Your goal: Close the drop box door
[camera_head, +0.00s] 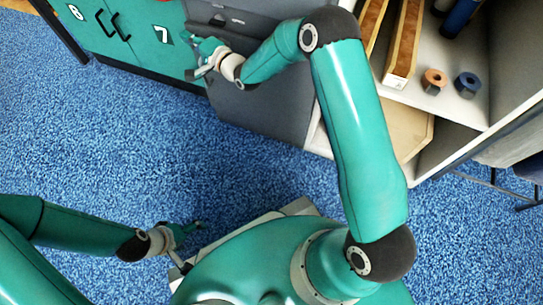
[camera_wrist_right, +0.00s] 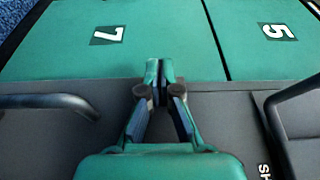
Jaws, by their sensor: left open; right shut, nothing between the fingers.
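The drop box appears to be the grey unit (camera_head: 262,112) at the top middle of the head view, beside green locker doors. Its dark grey face also shows in the right wrist view (camera_wrist_right: 60,145), with part of some white lettering at the right edge. Which panel is its door, and how far it stands open, I cannot tell. My right gripper (camera_head: 198,62) is shut and empty in front of the unit's left side; it also shows in the right wrist view (camera_wrist_right: 159,72). Contact is not clear. My left gripper (camera_head: 198,230) is open and empty, low over the floor.
The green locker door numbered 7 (camera_head: 150,28) stands left of the grey unit; a door numbered 5 (camera_wrist_right: 270,55) shows in the wrist view. Black handles (camera_wrist_right: 50,103) flank my right gripper. A shelf with rolls (camera_head: 433,80) is at the right. Blue carpet (camera_head: 90,150) is clear.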

